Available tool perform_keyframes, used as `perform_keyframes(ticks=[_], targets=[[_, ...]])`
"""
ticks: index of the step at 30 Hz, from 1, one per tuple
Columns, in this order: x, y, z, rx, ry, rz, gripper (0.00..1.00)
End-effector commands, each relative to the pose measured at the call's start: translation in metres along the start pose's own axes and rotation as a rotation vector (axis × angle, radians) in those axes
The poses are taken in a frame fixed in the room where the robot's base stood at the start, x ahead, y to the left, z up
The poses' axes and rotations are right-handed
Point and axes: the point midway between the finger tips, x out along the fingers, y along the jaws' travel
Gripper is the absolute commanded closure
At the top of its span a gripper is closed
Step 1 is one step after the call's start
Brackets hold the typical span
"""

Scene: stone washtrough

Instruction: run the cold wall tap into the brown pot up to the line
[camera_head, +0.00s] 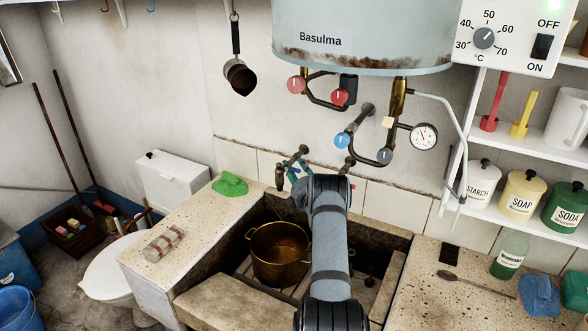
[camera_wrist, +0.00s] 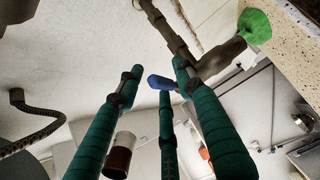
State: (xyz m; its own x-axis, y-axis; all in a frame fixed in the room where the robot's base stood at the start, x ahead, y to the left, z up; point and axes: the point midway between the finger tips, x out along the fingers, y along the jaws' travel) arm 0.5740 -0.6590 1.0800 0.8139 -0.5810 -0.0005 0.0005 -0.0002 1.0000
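The brown pot (camera_head: 281,262) stands upright in the stone trough (camera_head: 350,215), with its open top facing up. No water shows in it. A wall tap (camera_head: 279,177) with a downturned spout is above the pot's back edge; its pipe also shows in the wrist view (camera_wrist: 172,38). My gripper (camera_head: 294,168) is at the tap, partly hidden by my arm. In the wrist view its teal fingers (camera_wrist: 158,80) are spread, with the tap's small blue handle (camera_wrist: 160,82) between the tips. I see a gap at either side; contact at the middle finger is unclear. The fill line is not visible.
A green lump (camera_head: 230,184) and a striped block (camera_head: 163,243) lie on the left ledge. A boiler (camera_head: 365,35) with pipes, knobs and a gauge (camera_head: 424,136) hangs above. Shelves with jars (camera_head: 523,192) and a green bottle (camera_head: 509,256) are right. A stone slab (camera_head: 235,300) lies in front.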

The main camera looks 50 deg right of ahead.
Motion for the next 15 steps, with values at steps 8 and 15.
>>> perform_keyframes(ticks=[8,15], targets=[[-0.0001,0.0002,-0.0002,0.000,0.000,0.000,0.74],[-0.0001,0.0003,-0.0002,0.000,0.000,0.001,0.88]])
